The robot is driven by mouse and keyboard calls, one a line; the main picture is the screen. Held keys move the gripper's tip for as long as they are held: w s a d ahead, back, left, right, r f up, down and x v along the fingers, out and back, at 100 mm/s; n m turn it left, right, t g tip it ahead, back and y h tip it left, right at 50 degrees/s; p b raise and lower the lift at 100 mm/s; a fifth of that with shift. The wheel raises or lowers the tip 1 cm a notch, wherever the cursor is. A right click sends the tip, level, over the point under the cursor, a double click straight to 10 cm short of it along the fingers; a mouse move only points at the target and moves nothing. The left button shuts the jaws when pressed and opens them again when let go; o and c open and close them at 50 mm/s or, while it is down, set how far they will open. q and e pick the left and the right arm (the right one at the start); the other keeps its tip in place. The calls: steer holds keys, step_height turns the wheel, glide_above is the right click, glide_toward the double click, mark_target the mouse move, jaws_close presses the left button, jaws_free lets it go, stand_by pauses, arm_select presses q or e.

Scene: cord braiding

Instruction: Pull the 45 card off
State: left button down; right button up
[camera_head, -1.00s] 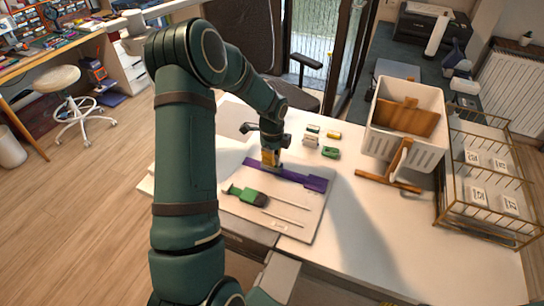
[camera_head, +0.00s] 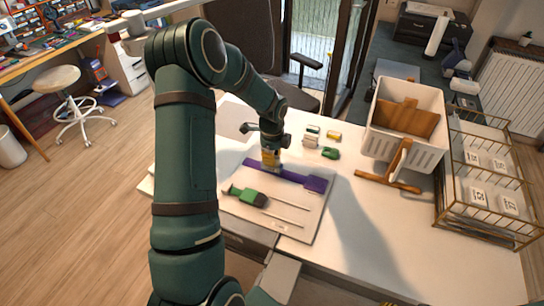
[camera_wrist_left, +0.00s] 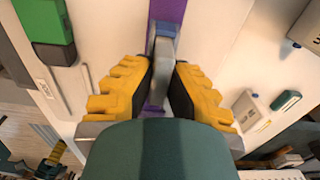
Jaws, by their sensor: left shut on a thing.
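My left gripper (camera_head: 270,160) is over a pale board (camera_head: 303,232) on the white table. In the left wrist view its yellow-backed fingers (camera_wrist_left: 162,88) are shut on a grey piece (camera_wrist_left: 163,50), which sits over a purple strip (camera_wrist_left: 167,10). The purple strip also shows in the head view (camera_head: 313,183), lying across the board. Whether the grey piece is fixed to the strip I cannot tell. White cards (camera_head: 478,195) stand in a wire basket at the right; their numbers are too small to read surely. No 45 card can be made out. My right gripper is not in view.
A green tool (camera_head: 248,195) with thin metal rods lies on the board in front of the strip. Small green, white and yellow blocks (camera_head: 330,152) lie behind it. A white bin (camera_head: 405,115), a wooden stand (camera_head: 390,183) and the wire basket (camera_head: 490,225) stand right.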

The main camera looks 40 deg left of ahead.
arm_select(q)
steer(key=shift+r, duration=0.15)
steer(key=shift+r+p, duration=2.3)
steer(key=shift+r, duration=0.6)
